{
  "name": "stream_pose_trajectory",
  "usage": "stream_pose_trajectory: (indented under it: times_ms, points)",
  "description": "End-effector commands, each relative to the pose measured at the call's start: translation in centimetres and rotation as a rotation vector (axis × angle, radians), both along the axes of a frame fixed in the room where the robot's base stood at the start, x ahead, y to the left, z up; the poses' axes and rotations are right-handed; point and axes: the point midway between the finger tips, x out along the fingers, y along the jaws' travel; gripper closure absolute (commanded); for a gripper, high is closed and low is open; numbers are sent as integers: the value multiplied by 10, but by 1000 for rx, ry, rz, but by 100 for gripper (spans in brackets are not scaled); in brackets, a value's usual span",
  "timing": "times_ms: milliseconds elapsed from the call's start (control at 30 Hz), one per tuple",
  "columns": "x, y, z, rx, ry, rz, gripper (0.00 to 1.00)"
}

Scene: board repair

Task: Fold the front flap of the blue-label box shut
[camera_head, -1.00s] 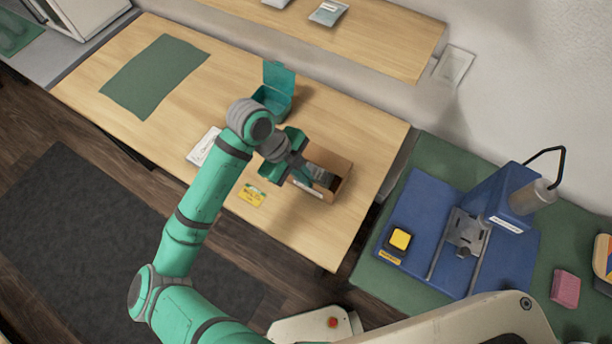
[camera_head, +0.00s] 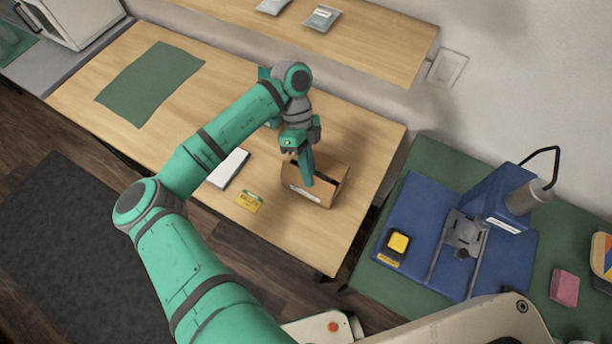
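A brown cardboard box (camera_head: 331,178) stands near the right end of the wooden table. A pale label shows low on its front side; its colour is too small to tell. The top looks at least partly open, with a dark gap at its left. My gripper (camera_head: 307,180) points down over the front left part of the box, close to or touching it. The wrist and fingers cover part of the box, so the front flap's angle is unclear. The fingers overlap in this view, and I cannot see a gap between them or anything held.
A white card or pad (camera_head: 229,169) and a yellow card (camera_head: 250,202) lie left of the box. A teal box is mostly hidden behind my arm. A green mat (camera_head: 150,84) lies at the table's left. A shelf (camera_head: 375,45) runs behind. A blue press (camera_head: 497,205) stands right.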

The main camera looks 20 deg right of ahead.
Motion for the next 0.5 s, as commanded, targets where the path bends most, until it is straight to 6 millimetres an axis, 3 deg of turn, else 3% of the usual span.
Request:
stream_pose_trajectory:
  times_ms: [500]
  points:
    - [13,-13,-11,282,276,1,100]
